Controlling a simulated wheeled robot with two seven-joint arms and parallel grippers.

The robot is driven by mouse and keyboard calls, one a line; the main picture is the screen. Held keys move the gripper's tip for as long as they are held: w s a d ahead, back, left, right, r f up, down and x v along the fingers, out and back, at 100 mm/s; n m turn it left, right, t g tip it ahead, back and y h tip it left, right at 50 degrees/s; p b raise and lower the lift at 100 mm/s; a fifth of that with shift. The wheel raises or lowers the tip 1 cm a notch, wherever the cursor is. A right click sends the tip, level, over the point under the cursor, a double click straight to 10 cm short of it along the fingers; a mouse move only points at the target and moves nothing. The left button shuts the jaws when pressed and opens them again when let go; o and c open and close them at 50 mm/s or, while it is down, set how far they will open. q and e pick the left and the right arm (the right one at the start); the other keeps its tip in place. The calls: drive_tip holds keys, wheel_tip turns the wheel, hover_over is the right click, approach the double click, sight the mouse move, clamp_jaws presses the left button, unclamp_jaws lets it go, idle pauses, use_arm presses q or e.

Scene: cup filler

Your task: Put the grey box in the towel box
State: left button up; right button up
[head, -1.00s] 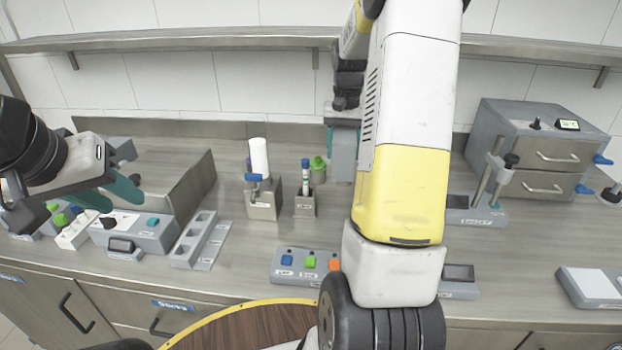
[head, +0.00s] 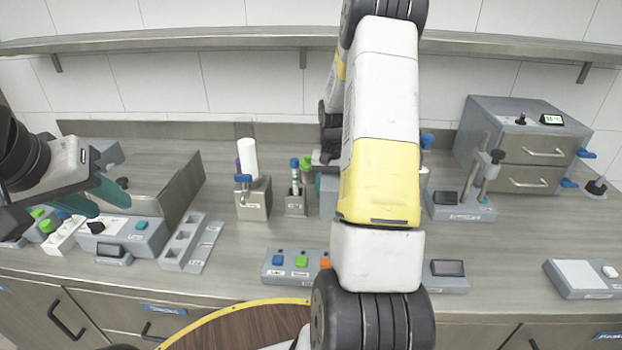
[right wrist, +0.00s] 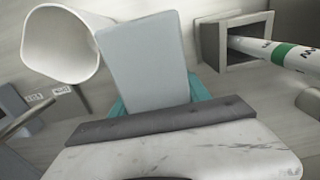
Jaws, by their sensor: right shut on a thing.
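A plain grey box (right wrist: 148,62) is held between the teal fingers of my right gripper (right wrist: 158,97) in the right wrist view. In the head view the grey box (head: 328,196) shows low over the counter, partly hidden by my right arm. Left of it stands a small labelled metal box (head: 254,204) with a white roll (head: 247,158). The label is too small to read, so I cannot tell whether this is the towel box. My left gripper (head: 88,199) is open and empty at the left.
A small metal holder (head: 295,205) with markers stands right of the roll; it also shows in the wrist view (right wrist: 233,42). A button panel (head: 290,266) lies in front. A slotted grey rack (head: 190,243) is at left, a drawer unit (head: 515,150) at right. A shelf (head: 250,41) runs above.

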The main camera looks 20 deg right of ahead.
drive_tip(key=o, duration=1.6)
drive_tip(key=shift+f, duration=0.1)
